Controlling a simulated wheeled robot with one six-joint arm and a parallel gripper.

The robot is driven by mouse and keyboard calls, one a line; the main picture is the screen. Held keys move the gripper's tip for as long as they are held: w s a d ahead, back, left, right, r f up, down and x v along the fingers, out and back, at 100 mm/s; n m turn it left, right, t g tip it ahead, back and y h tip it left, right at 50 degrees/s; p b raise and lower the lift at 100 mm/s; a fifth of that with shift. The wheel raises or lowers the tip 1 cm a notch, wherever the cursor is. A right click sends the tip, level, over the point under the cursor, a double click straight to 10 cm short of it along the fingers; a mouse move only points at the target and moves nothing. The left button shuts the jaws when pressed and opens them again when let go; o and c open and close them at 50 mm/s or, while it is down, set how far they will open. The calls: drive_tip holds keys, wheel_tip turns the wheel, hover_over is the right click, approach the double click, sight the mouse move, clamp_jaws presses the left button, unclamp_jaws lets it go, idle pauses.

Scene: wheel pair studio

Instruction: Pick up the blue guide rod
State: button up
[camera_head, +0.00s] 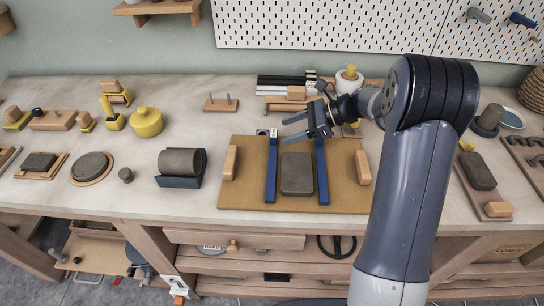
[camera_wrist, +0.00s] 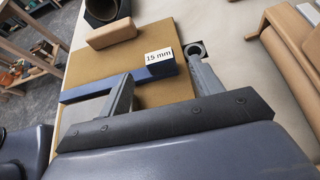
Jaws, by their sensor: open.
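Two blue guide rods lie on a tan board (camera_head: 236,190), one left (camera_head: 271,175) and one right (camera_head: 322,175) of a dark grey block (camera_head: 297,173). In the wrist view one blue rod (camera_wrist: 90,91) shows, with a white "15 mm" label on its end block. My gripper (camera_head: 286,129) is open, at the far edge of the board near the far end of the left rod. In the wrist view its two fingers (camera_wrist: 160,72) stand apart on either side of the rod's labelled end. I cannot tell whether they touch it.
Wooden blocks stand at the board's left (camera_head: 230,162) and right (camera_head: 362,167). A small piece with a dark round hole (camera_wrist: 195,49) lies beside the labelled end. A grey cylinder on a dark cradle (camera_head: 181,182) stands left of the board. Black and white bars (camera_head: 282,82) lie behind.

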sight(278, 144)
drive_tip(key=x, duration=0.4)
drive_tip(key=shift+f, duration=0.1)
drive_tip(key=shift+c, duration=0.4)
drive_tip(key=c, duration=1)
